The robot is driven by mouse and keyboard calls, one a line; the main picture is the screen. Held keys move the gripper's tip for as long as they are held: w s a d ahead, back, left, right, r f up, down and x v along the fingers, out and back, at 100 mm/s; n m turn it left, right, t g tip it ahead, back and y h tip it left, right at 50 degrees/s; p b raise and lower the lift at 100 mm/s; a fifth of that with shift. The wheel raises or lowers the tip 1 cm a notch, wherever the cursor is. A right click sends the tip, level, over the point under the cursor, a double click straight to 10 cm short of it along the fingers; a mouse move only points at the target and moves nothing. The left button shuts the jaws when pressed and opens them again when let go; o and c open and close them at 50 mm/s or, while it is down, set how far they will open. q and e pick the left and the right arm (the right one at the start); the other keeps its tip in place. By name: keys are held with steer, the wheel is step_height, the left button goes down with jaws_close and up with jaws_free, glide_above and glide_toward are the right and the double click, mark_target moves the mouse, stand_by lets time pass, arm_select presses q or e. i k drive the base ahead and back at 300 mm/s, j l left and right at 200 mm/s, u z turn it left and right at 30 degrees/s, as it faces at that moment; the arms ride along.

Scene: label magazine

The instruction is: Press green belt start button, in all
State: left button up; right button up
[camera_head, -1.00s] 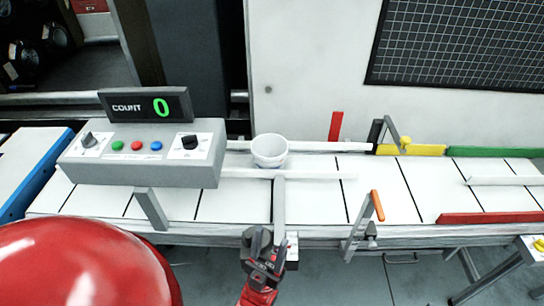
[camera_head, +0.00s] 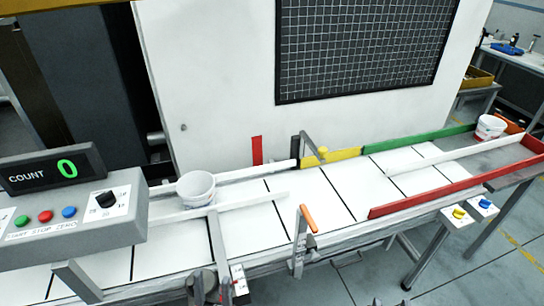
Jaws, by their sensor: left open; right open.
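The green button (camera_head: 22,221) is the leftmost of three buttons on the grey control box (camera_head: 85,245) at the left. A red button (camera_head: 45,216) and a blue button (camera_head: 69,212) sit beside it. The display (camera_head: 52,170) on top reads COUNT 0.
A white cup (camera_head: 196,188) stands at the belt's back edge, right of the box. An orange-handled lever (camera_head: 308,219) rises from the front edge. Green (camera_head: 415,139) and red (camera_head: 450,190) rails line the belt. A white bucket (camera_head: 490,126) stands at the far right.

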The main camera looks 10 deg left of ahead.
mark_target(19, 222)
steer(key=k+j+u, duration=0.1)
steer(key=u, duration=0.35)
steer(key=k+j+u, duration=0.1)
steer(key=u, duration=0.4)
steer(key=j+u, duration=0.25)
steer(key=u, duration=0.2)
